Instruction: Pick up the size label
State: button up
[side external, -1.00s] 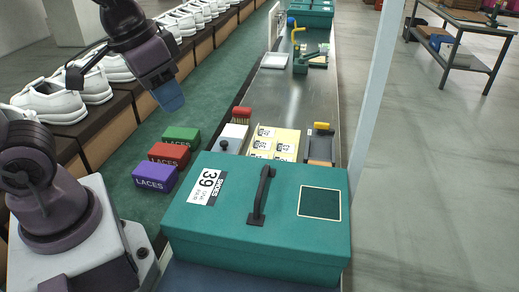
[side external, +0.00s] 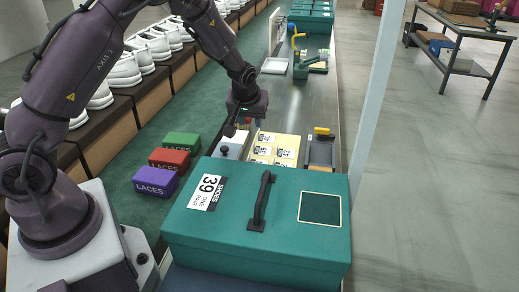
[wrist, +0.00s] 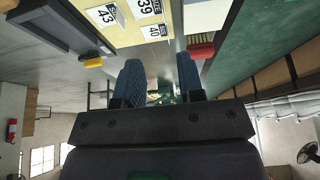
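White size labels lie in rows on a yellow sheet (side external: 267,155) on the bench behind the teal shoe box. In the wrist view, labels numbered 43 (wrist: 103,14), 39 (wrist: 144,8) and 40 (wrist: 155,31) show on it. The box lid (side external: 240,190) bears its own white label (side external: 207,192) marked 39. My gripper (side external: 231,132) is above the bench, just behind and left of the yellow sheet. In the wrist view, the two blue-padded fingers (wrist: 161,80) stand apart with nothing between them. They are off the labels.
A red brush (wrist: 202,50) is beside the fingers. A white tray with a black knob (side external: 228,151) lies left of the sheet; a dark tray with a yellow-handled tool (side external: 320,150) lies right. Green, red and purple laces boxes (side external: 168,160) stand on the green belt.

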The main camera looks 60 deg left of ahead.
send_near(255, 147)
jog(key=shift+w+f, duration=0.15)
jog(key=shift+f, duration=0.6)
jog(key=shift+x, duration=2.65)
jog(key=shift+a+r, duration=0.1)
jog(key=shift+a, duration=0.1)
grip_shut()
